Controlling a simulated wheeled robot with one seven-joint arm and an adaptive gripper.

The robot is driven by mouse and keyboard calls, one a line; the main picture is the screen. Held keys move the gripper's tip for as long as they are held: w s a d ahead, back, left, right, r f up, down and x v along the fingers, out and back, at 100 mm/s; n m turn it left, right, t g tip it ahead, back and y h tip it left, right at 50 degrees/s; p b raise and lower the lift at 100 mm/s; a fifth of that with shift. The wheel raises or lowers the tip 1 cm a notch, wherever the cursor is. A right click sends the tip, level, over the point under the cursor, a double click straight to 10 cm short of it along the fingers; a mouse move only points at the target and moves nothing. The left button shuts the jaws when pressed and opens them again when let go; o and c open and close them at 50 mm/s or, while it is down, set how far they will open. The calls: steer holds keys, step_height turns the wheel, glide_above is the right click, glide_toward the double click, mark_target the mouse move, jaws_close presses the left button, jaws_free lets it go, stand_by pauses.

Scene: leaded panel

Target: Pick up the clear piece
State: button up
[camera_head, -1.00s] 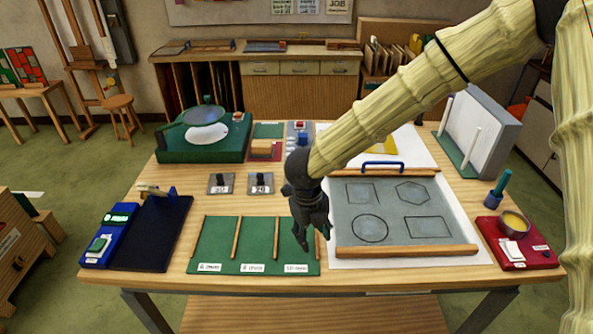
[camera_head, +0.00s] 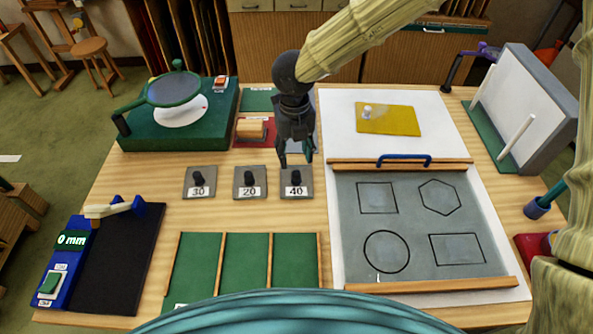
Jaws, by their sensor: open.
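My gripper (camera_head: 296,160) is open and empty, fingers pointing down. In the picture it is just above the block marked 40 (camera_head: 296,183); its height over the table is hard to tell. I cannot single out a clear piece with certainty. The grey panel (camera_head: 415,215) carries a square, a hexagon, a circle and a rectangle outline, with faintly paler areas inside some. A yellow sheet (camera_head: 395,121) with a small pale knob (camera_head: 367,112) lies on the white sheet behind the panel. The green three-slot tray (camera_head: 245,262) is at the front, its slots looking empty where visible.
Blocks marked 30 (camera_head: 199,183) and 20 (camera_head: 249,183) stand left of the 40 block. A green lensed device (camera_head: 180,115) is at the back left. A blue gauge (camera_head: 65,260) is at the front left. A grey upright stand (camera_head: 535,105) is at the right.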

mark_target(296, 172)
steer(key=shift+s+f, duration=0.65)
steer(key=shift+f, duration=0.1)
steer(key=shift+w+f+p, duration=0.2)
steer(key=shift+w+f, duration=0.2)
steer(key=shift+f, duration=0.25)
steer(key=shift+w+f+p, duration=0.2)
steer(key=shift+w+f, duration=0.15)
steer(key=shift+f, duration=0.25)
steer(key=shift+s+d+f+p, duration=0.1)
steer(key=shift+f+p, duration=0.15)
steer(key=shift+p, duration=0.1)
step_height(296, 172, down, 4)
steer(key=shift+f+p, duration=0.1)
steer(key=shift+p, duration=0.65)
steer(key=shift+s+d, duration=0.1)
steer(key=shift+s, duration=0.1)
steer(key=shift+c, duration=0.3)
steer(key=c, duration=0.9)
